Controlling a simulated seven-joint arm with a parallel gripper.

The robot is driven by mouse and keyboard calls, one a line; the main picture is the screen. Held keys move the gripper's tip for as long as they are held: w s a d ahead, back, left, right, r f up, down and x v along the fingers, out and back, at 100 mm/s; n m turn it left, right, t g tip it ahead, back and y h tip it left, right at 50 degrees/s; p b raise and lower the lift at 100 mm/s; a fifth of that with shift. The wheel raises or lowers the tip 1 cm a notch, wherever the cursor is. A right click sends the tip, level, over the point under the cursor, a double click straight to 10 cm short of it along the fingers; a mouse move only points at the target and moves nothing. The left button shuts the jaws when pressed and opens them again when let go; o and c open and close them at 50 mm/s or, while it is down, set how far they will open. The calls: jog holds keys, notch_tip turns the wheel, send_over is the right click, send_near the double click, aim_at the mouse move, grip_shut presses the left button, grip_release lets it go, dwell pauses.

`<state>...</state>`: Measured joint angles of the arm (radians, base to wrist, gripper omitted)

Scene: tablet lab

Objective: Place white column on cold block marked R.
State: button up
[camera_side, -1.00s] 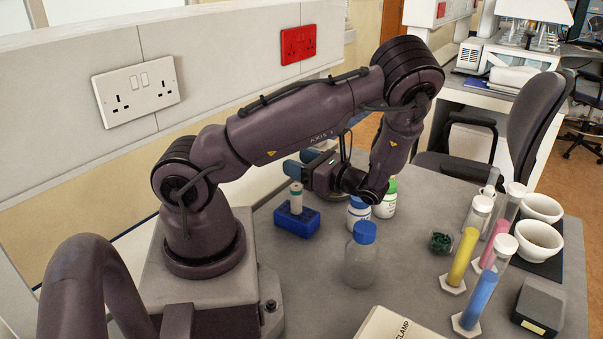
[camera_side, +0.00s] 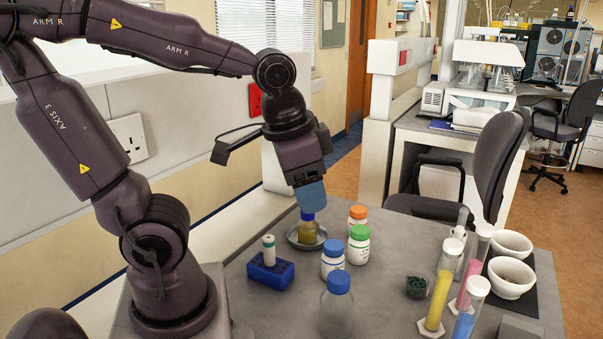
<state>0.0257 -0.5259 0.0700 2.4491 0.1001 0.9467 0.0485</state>
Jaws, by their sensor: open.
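A small white column (camera_side: 269,245) with a dark teal band near its top stands upright in a blue block (camera_side: 271,272). No R mark can be read on this block, and no second cold block is seen. My gripper (camera_side: 311,198) points down with its blue fingers to the right of and higher than the column. It is open and appears empty. Its fingertips overlap the top of a blue-capped bottle with yellowish contents (camera_side: 307,233); I cannot tell whether they touch it. The gap between the fingers is hidden from this side.
The yellowish bottle stands in a shallow round dish (camera_side: 292,238). White bottles with blue (camera_side: 332,265), green (camera_side: 358,252) and orange (camera_side: 357,217) caps crowd nearby. A clear blue-capped bottle (camera_side: 336,313) is in front. Coloured cylinders (camera_side: 439,298) and white bowls (camera_side: 511,279) stand right.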

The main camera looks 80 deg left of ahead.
jog(key=d+r+t, duration=0.1)
jog(key=s+d+r+t, duration=0.1)
jog(key=r, duration=0.1)
jog(key=shift+s+d+n+h, duration=0.1)
jog(key=shift+s+n+h, duration=0.1)
jog(key=shift+n+h, duration=0.1)
